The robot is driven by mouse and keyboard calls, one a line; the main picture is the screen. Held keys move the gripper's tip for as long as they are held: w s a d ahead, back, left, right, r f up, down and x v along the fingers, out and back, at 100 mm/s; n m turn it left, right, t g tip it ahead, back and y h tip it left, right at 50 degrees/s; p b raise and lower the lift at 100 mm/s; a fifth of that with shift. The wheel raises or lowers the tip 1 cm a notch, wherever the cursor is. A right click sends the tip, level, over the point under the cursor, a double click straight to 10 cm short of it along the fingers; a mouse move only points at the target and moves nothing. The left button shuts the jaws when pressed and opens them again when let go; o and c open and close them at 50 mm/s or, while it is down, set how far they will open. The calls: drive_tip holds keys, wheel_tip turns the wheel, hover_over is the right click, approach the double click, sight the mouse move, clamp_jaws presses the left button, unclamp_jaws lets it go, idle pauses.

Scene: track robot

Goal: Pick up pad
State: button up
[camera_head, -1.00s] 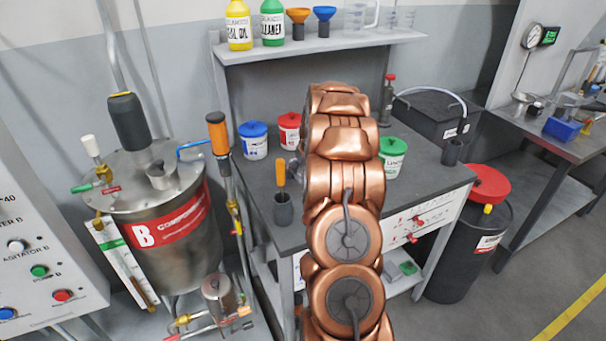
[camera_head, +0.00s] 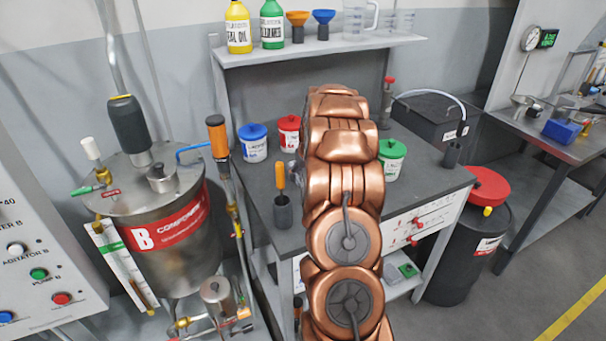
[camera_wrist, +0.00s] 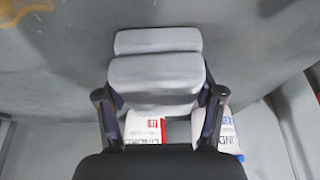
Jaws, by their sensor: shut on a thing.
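A pale grey pad (camera_wrist: 155,80) with rounded edges shows in the middle of the wrist view, with a narrower band of the same grey along its far side. My gripper (camera_wrist: 162,100) has a dark finger on each side of the pad and is shut on it. The pad is between the fingers, partly beyond their tips. In the head view my copper arm covers the middle of the bench, and the gripper and pad are hidden behind it.
The bench (camera_head: 435,178) carries a blue-lidded tub (camera_head: 253,143), a red-lidded tub (camera_head: 289,132) and a green-lidded tub (camera_head: 391,160) around my arm. An orange-handled tool (camera_head: 281,176) stands in a dark cup. A bottle shelf (camera_head: 345,44) overhangs the back.

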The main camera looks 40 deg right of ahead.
drive_tip(key=shift+r+p, duration=0.35)
drive_tip(key=shift+r+b, duration=0.35)
drive_tip(key=shift+b, duration=0.15)
wheel_tip(320, 180, up, 2)
drive_tip(key=shift+r+b, duration=0.25)
drive_tip(key=shift+b, duration=0.25)
drive_tip(key=s+a+b, duration=0.1)
drive_tip(key=s+a, duration=0.2)
drive_tip(key=s, duration=0.1)
drive_tip(key=s+a+r+b, duration=0.1)
drive_tip(key=s+a, duration=0.2)
drive_tip(key=s, duration=0.2)
drive_tip(key=s+a+b, duration=0.2)
drive_tip(key=s+a, duration=0.1)
drive_tip(key=s, duration=0.1)
drive_tip(key=shift+s+r, duration=0.15)
drive_tip(key=shift+r, duration=0.1)
